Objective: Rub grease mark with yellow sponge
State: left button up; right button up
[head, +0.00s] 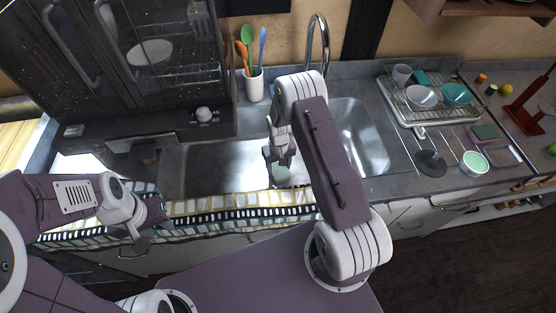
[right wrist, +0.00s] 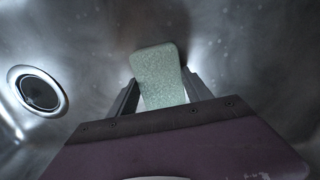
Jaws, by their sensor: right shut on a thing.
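My right gripper (head: 281,163) reaches down into the steel sink (head: 215,168). It is shut on a pale green sponge (head: 281,174), which looks green rather than yellow. In the right wrist view the sponge (right wrist: 160,75) sticks out between the two fingers (right wrist: 160,95), over the sink's metal floor. I cannot tell whether it touches the floor. I make out no clear grease mark; only small pale specks show on the metal. My left gripper (head: 143,222) is near the counter's front edge at the left, and its jaws are too unclear to read.
A round drain (right wrist: 38,92) lies left of the sponge. A patterned towel (head: 225,207) hangs along the sink's front edge. The faucet (head: 318,40) and a utensil cup (head: 254,86) stand behind. A dish rack (head: 432,115) and white-rimmed bowl (head: 474,163) are at the right.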

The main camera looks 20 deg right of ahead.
jog(key=shift+s+a+f, duration=0.15)
jog(key=shift+s+a, duration=0.05)
jog(key=shift+s, duration=0.75)
jog(key=shift+s+f, duration=0.1)
notch_tip(320, 180, up, 6)
jog(key=p, duration=0.5)
jog(key=shift+w, duration=0.2)
notch_tip(320, 180, up, 3)
jog(key=p, duration=0.2)
jog(key=shift+p, duration=0.35)
